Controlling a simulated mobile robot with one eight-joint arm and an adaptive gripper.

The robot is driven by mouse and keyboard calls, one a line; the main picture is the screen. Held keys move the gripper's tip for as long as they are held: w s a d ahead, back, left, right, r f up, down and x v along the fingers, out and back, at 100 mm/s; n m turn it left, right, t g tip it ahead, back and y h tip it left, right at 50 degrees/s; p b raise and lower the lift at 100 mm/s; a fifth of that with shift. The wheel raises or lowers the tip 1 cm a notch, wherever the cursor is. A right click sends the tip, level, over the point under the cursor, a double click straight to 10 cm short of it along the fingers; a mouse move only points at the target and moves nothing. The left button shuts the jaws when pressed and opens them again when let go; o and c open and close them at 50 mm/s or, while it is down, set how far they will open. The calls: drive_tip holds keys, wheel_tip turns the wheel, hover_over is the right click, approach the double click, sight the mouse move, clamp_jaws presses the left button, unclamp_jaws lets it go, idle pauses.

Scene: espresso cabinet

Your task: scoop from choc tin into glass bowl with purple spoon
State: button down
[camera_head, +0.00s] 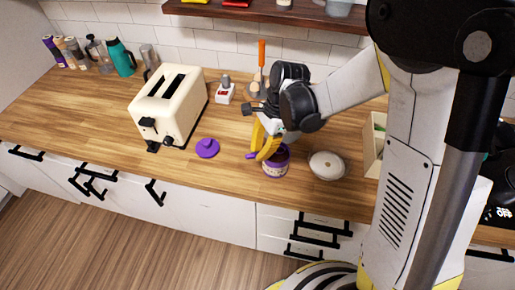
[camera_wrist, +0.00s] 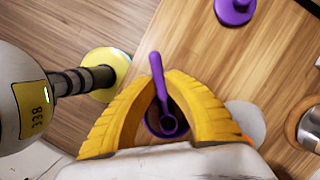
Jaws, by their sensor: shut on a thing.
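The choc tin (camera_head: 276,168), with a purple rim and a pale label, stands open on the counter. My gripper (camera_head: 264,152) is just above its left side, yellow fingers pointing down. It is shut on the purple spoon (camera_wrist: 156,70), whose handle passes between the fingertips in the wrist view (camera_wrist: 162,78). The spoon's round end overlaps the tin's dark opening (camera_wrist: 155,122); how deep it sits I cannot tell. A pale round bowl (camera_head: 327,165), apparently the glass bowl, stands right of the tin. Its contents are unclear.
A purple lid (camera_head: 207,148) lies left of the tin; it also shows in the wrist view (camera_wrist: 235,10). A cream toaster (camera_head: 168,105) stands farther left. A small device with a red display (camera_head: 225,93) is behind. A wooden box (camera_head: 374,145) is at right.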

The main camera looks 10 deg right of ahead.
drive_tip(key=h, duration=0.1)
drive_tip(key=a+t+h+p, duration=0.1)
drive_tip(key=shift+s+a+h, duration=0.15)
drive_tip(key=shift+s+h, duration=0.1)
drive_tip(key=shift+h, duration=0.05)
drive_tip(key=shift+r+p, duration=0.2)
drive_tip(key=shift+p, duration=0.15)
drive_tip(key=shift+r+h+p, duration=0.3)
drive_tip(key=shift+r+p, duration=0.45)
drive_tip(key=shift+r, duration=0.6)
